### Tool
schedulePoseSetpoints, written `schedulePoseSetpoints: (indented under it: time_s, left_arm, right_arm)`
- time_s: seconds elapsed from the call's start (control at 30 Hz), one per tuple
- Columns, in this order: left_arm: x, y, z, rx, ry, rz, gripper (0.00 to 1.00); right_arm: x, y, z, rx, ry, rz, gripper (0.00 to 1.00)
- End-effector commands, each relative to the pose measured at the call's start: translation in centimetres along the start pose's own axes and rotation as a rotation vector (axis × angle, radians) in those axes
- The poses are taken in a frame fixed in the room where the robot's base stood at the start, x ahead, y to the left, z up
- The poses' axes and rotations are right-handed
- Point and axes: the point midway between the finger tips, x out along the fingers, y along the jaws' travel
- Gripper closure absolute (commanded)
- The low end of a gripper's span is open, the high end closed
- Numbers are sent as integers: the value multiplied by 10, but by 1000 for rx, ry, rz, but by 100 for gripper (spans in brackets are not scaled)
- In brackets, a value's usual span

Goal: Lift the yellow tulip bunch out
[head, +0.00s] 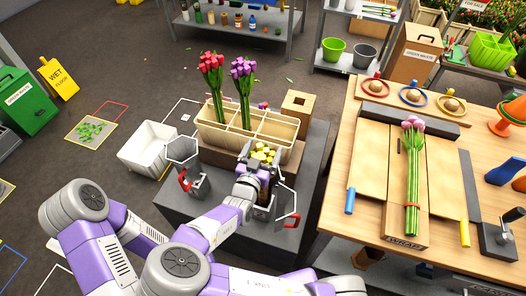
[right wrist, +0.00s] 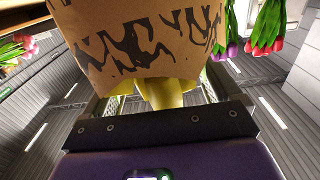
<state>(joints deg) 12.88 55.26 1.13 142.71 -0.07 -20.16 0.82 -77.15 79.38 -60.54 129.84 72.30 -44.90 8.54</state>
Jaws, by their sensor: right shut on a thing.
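The yellow tulip bunch (head: 264,152) shows in the head view as yellow heads just beyond my right gripper (head: 256,172), over the front right of the cream divided crate (head: 222,139). My right gripper (right wrist: 160,105) is shut on this bunch. The arm hides its lower part, so I cannot tell whether it is clear of the crate. A red bunch (head: 211,75) and a purple bunch (head: 243,80) stand upright in the crate. My left gripper is not in view.
Grey holders with red handles stand left (head: 197,184) and right (head: 284,208) of the gripper. A white bin (head: 148,150) is on the floor at left. A wooden bench (head: 372,215) with a pink bunch (head: 413,165) lies right. A brown box (head: 298,103) stands behind the crate.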

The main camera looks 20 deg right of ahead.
Motion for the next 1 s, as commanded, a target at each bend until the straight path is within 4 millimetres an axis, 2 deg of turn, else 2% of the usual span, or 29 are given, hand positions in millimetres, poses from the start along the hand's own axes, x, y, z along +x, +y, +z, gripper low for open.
schedulePoseSetpoints:
  time_s: [0.03,1.0]
  left_arm:
    - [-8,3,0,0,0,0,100]
    - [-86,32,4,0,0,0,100]
  right_arm:
    - [0,0,-10,1,2,0,65]
    - [-2,-2,-107,1,2,0,65]
